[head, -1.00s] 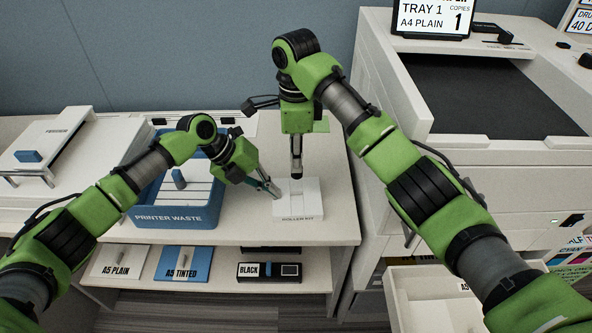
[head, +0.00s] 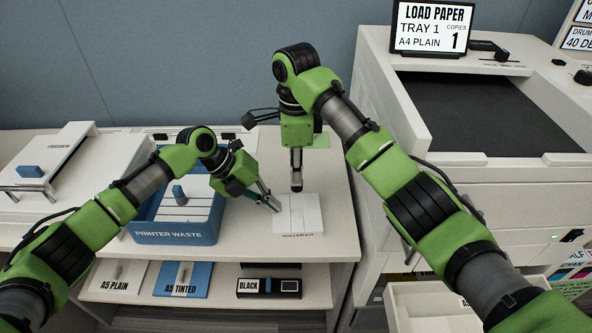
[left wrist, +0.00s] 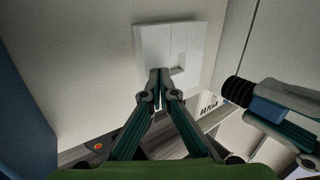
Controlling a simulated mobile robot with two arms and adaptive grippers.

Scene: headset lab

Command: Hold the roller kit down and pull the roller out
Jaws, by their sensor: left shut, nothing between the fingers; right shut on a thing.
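The roller kit (head: 287,224) is a flat white block near the front right of the white table; it also shows in the left wrist view (left wrist: 152,42), with a small recess in its face. My left gripper (head: 276,208) is shut and empty, its fingertips at the kit's left part; the left wrist view shows them (left wrist: 160,71) over the kit. My right gripper (head: 296,170) points down above the kit, shut on the roller (left wrist: 238,90), a dark ribbed piece. The roller appears clear of the kit. Whether my left fingertips press on the kit I cannot tell.
A blue printer waste bin (head: 175,238) stands left of the kit. A white feeder (head: 60,165) is at far left. The big white printer (head: 450,160) stands right, with an open drawer (head: 400,292) below. A lower shelf holds paper packs and a black box (head: 262,287).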

